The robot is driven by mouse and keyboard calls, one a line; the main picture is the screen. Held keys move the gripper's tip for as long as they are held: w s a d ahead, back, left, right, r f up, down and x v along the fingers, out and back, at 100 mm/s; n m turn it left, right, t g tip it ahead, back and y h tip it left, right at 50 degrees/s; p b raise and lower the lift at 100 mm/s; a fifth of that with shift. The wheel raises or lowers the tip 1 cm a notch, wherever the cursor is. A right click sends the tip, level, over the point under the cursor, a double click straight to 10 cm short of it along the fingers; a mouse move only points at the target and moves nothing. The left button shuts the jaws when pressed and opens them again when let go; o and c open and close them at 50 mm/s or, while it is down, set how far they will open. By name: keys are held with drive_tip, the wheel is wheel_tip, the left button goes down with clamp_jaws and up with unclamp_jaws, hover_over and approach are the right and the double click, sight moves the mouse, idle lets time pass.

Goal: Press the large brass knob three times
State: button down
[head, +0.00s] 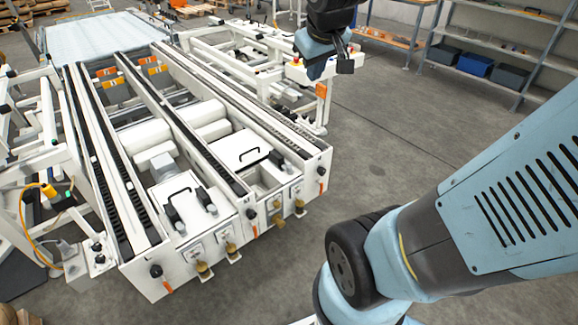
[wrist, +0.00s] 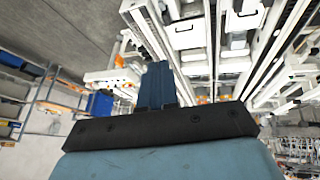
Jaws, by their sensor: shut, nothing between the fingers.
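Several small brass-coloured knobs stick out low on the near end of the white conveyor frame in the head view. One knob (head: 203,268) is at the left, a second (head: 231,250) is beside it, and others (head: 278,220) are further right. Which of them is the large one I cannot tell at this size. My gripper (head: 318,68) hangs at the top of the head view, behind and to the right of the knobs and well apart from them. In the wrist view my gripper's fingers (wrist: 156,82) are together, with nothing between them. I cannot make out the knobs there.
The white conveyor frame (head: 325,160) fills the left and centre, with black-handled covers on it. A control box with a red button (head: 296,59) stands near my gripper. Shelves (head: 480,75) with bins (head: 475,65) are at the back right. The grey floor right of the frame is clear.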

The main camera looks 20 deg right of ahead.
drive_tip(key=s+a+r+m+y, duration=0.1)
drive_tip(key=s+a, duration=0.3)
drive_tip(key=s, duration=0.7)
drive_tip(key=shift+s+r+m, duration=0.2)
drive_tip(key=shift+r+m, duration=0.1)
drive_tip(key=shift+m, duration=0.1)
drive_tip(key=shift+a, duration=0.15)
